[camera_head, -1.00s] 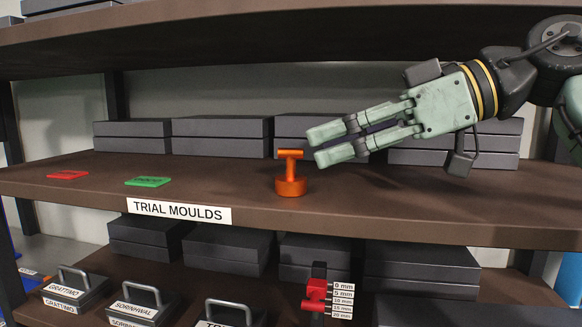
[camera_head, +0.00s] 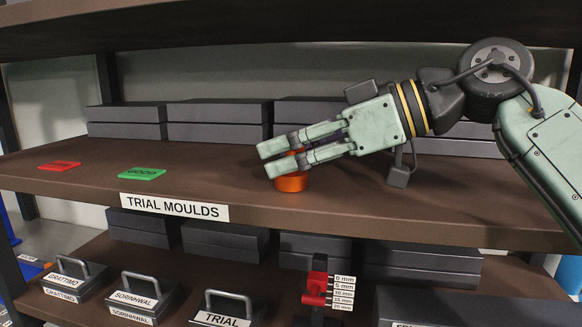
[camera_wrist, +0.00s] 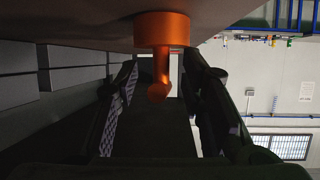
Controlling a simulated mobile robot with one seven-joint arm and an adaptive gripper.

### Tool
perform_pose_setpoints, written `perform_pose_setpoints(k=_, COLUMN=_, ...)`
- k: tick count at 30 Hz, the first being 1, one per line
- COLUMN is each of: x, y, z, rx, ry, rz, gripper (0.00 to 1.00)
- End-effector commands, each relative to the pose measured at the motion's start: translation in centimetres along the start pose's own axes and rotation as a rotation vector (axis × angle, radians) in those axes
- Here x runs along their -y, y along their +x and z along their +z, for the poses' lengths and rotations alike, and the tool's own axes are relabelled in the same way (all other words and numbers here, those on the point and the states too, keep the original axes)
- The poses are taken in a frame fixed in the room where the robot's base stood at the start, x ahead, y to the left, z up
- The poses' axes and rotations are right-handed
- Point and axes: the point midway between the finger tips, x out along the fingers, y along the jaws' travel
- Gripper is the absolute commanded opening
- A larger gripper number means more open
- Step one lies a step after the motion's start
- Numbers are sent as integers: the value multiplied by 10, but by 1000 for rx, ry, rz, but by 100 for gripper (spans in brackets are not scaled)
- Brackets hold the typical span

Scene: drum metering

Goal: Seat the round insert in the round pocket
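The orange round insert (camera_head: 291,184) has a wide round base and a thin stem with a crosswise handle. It stands upright on the upper shelf, with its stem largely hidden behind my fingers in the head view. My gripper (camera_head: 274,158) is level and reaches left over the base, with fingers apart. In the wrist view the insert (camera_wrist: 162,30) hangs into the picture from above, its stem between the two open fingers (camera_wrist: 160,82). Gaps show on both sides of the stem. I cannot make out a round pocket.
A red tag (camera_head: 59,166) and a green tag (camera_head: 142,174) lie on the shelf (camera_head: 220,180) to the left. Dark boxes (camera_head: 220,125) line its back. Below are handled blocks (camera_head: 135,298) and a red gauge with mm labels (camera_head: 316,289). The shelf between green tag and insert is clear.

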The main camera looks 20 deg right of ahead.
Motion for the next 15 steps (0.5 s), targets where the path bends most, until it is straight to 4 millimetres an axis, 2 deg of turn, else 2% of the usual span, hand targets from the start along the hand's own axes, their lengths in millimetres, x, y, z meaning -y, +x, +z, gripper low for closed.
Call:
perform_pose_setpoints(k=3, x=0, y=0, z=0, rx=0, ry=0, rz=0, gripper=36)
perform_pose_setpoints(k=15, x=0, y=0, z=0, rx=0, ry=0, rz=0, gripper=9)
